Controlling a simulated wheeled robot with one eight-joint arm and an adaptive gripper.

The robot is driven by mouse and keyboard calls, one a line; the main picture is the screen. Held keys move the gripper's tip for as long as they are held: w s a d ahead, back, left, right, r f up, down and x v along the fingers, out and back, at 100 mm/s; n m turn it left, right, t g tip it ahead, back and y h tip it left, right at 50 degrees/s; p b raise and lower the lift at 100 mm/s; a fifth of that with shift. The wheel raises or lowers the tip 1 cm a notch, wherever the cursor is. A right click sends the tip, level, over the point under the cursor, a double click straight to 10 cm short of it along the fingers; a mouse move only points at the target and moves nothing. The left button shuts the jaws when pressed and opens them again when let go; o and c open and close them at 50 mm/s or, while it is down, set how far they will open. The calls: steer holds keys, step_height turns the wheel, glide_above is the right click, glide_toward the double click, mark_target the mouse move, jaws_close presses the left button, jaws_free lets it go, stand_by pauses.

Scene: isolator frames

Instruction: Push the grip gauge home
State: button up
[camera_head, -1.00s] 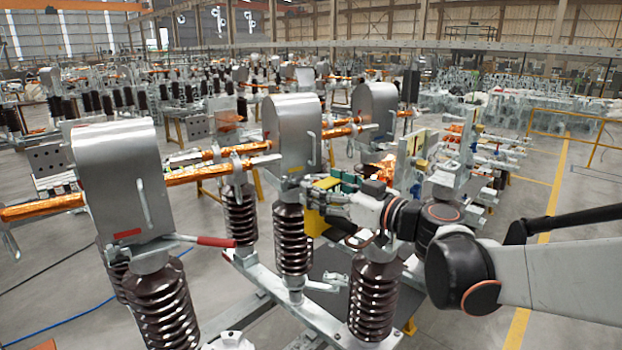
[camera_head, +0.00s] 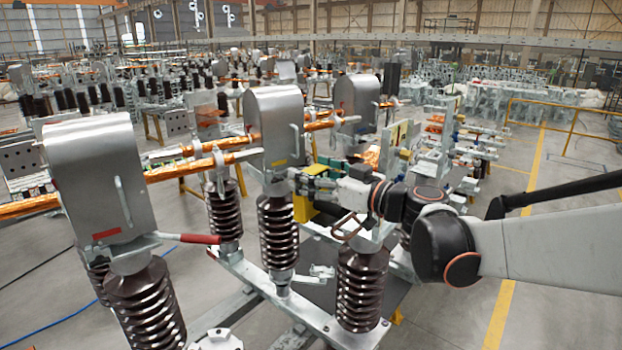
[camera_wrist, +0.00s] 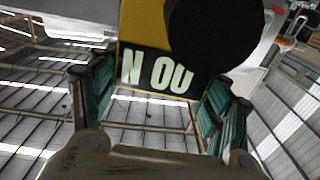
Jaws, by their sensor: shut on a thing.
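My gripper (camera_head: 300,182) is at the right side of the middle grey-hooded pole (camera_head: 273,128), at the height of its hood's lower edge. In the wrist view, a yellow and black block (camera_wrist: 142,25), which looks like the grip gauge, shows between the two teal-padded fingers (camera_wrist: 160,105). Its dark band carries the pale marking "N 00". A black round part (camera_wrist: 215,35) covers its upper right. My gripper is shut on the block. In the head view the gauge is small and largely hidden by my gripper, and I cannot tell how far in it sits.
A red-handled lever (camera_head: 200,238) sticks out from the left hooded pole (camera_head: 98,180). Brown ribbed insulators (camera_head: 362,285) stand on a grey steel frame. A yellow body (camera_head: 303,208) is just below my gripper. Open floor with a yellow line (camera_head: 520,240) lies at right.

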mark_target(327, 170)
steer(key=shift+w+d+b, duration=0.3)
steer(key=shift+w+d, duration=0.75)
steer(key=shift+w, duration=0.25)
steer(key=shift+w+d, duration=0.1)
steer(key=shift+b, duration=0.35)
stand_by(0.8)
